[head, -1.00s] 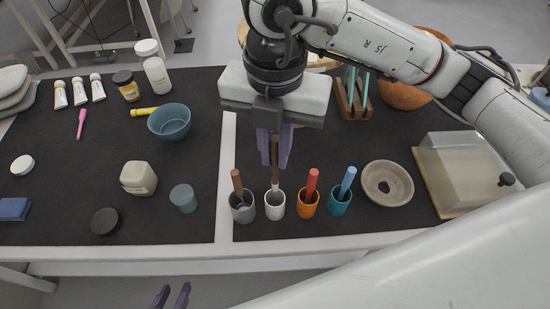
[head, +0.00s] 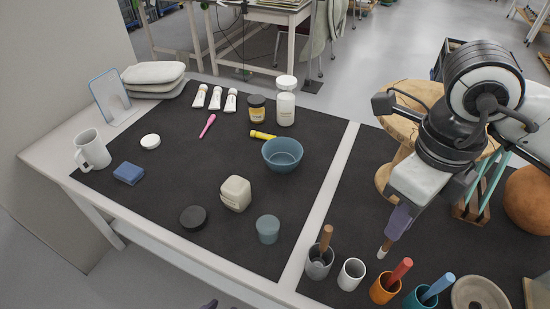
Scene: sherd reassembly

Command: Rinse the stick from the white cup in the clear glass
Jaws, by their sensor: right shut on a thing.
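My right gripper (head: 400,222) is shut on a stick (head: 385,248); only its lower end shows, brown with a pale tip, and the fingers hide the rest. The stick points down and is tilted, its tip up and to the right of the white cup (head: 351,275). The white cup stands upright with no stick in it. The clear glass (head: 267,230), a small bluish tumbler, stands to the left on the dark mat. Only a dark bit of my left gripper (head: 210,304) shows at the bottom edge, too little to tell its state.
A grey cup (head: 319,264), an orange cup (head: 384,290) and a teal cup (head: 420,299) with sticks flank the white cup. A beige block-like container (head: 236,193), dark round lid (head: 193,217) and blue bowl (head: 282,155) are near the glass. A pale strip (head: 330,195) divides the mats.

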